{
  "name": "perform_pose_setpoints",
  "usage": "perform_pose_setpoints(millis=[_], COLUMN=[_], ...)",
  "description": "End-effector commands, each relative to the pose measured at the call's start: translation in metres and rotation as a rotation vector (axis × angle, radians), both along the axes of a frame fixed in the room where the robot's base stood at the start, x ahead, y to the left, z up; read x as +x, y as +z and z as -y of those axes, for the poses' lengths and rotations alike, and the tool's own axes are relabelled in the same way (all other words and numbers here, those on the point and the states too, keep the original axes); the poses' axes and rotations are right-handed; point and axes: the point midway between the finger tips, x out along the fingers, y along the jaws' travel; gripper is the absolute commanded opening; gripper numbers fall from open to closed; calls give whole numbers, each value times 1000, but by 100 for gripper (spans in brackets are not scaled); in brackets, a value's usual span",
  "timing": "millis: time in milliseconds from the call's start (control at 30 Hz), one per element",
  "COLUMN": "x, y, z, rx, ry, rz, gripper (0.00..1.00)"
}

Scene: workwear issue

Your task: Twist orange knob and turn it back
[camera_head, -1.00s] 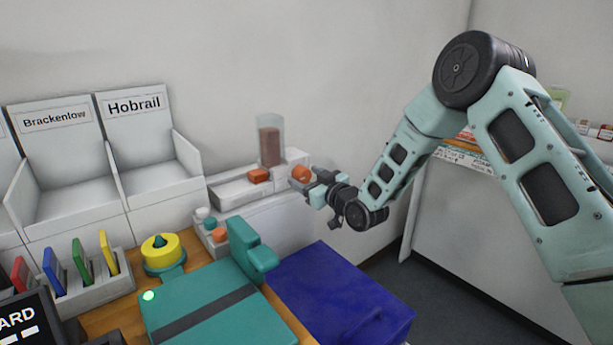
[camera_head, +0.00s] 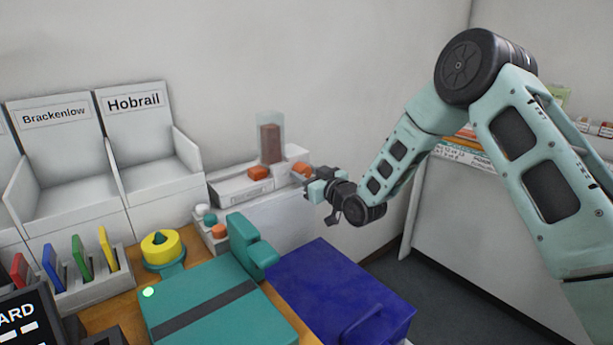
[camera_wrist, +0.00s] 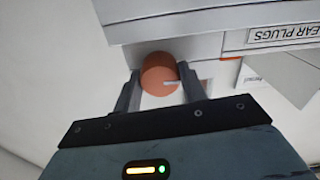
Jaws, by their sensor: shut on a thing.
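In the head view the knob (camera_head: 301,168) shows only in part behind my gripper (camera_head: 311,181). My gripper (camera_wrist: 160,84) is shut on the knob, with one finger at each side of it in the wrist view.
A clear tube (camera_head: 271,137) with brown contents stands on the dispenser beside an orange block (camera_head: 258,173). Below are a blue case (camera_head: 340,285), a teal clamp-like device (camera_head: 205,300) and a yellow dial (camera_head: 161,247). An "EAR PLUGS" label (camera_wrist: 285,33) is close to the knob.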

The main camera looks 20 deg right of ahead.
Motion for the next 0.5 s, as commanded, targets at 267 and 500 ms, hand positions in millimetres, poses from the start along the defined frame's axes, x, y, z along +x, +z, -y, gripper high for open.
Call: perform_pose_setpoints(millis=[267,500], x=[0,0], y=[-2,-2], z=[1,1], rx=[189,401], ry=[-1,-1], rz=[-78,-165], gripper=[18,18])
